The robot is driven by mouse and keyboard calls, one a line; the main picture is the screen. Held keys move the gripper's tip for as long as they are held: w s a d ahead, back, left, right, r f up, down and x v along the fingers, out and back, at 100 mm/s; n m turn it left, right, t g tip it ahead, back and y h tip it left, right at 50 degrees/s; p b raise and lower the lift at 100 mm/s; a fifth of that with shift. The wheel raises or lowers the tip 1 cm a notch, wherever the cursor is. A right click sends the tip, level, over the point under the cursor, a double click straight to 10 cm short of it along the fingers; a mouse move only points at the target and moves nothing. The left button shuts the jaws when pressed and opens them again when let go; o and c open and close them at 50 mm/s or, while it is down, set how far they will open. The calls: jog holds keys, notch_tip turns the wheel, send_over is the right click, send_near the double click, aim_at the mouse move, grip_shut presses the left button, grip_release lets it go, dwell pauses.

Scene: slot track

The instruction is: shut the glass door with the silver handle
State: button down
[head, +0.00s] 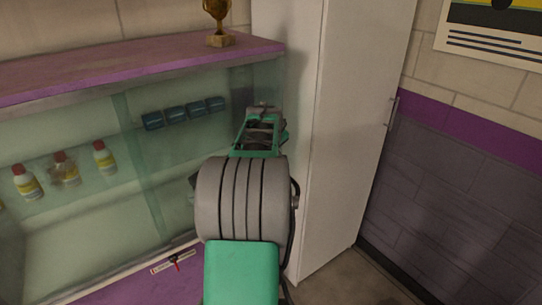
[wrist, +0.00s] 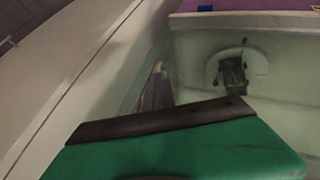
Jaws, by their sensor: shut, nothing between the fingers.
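The glass front of the display case (head: 180,195) fills the left and middle of the head view, with a vertical panel edge left of my arm. A glass pane (wrist: 270,110) also shows in the wrist view, with a reflection of my gripper in it. I cannot make out a silver handle on the glass; my arm covers part of the front. My gripper (head: 263,108) is shut and empty at the right end of the case, close to the glass and the white cabinet. Whether it touches the glass, I cannot tell. In the wrist view, a green and dark part of it fills the bottom.
A tall white cabinet (head: 345,110) with a thin metal handle (head: 391,112) stands right of the case. A trophy (head: 219,22) stands on the purple top (head: 130,62). Bottles (head: 66,168) and blue boxes (head: 175,115) are inside. A small red-and-white item (head: 173,263) lies at the lower ledge.

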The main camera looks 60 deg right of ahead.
jog(key=shift+s+d+r, duration=0.1)
jog(key=shift+d+r, duration=0.05)
jog(key=shift+r, duration=0.05)
jog(key=s+a+r+b, duration=0.1)
jog(key=a+r+b, duration=0.3)
jog(key=a+r, duration=0.5)
jog(key=s+a+f+m+g+y, duration=0.1)
jog(key=s+a+f+m+y, duration=0.15)
jog(key=a+f, duration=0.45)
jog(key=s+a+f+m+y, duration=0.1)
jog(key=a+f+m, duration=0.4)
jog(key=f, duration=0.4)
jog(key=w+a+n+y, duration=0.1)
jog(key=a+n, duration=0.3)
jog(key=a, duration=0.7)
jog(key=w+a+f+n+t+y, duration=0.1)
jog(key=w+a+n, duration=0.2)
jog(key=a, duration=0.9)
jog(key=w+a+f+n+y, duration=0.1)
jog(key=w+a+n, duration=0.2)
jog(key=a, duration=0.9)
jog(key=shift+a+n, duration=0.2)
jog(key=shift+n, duration=0.75)
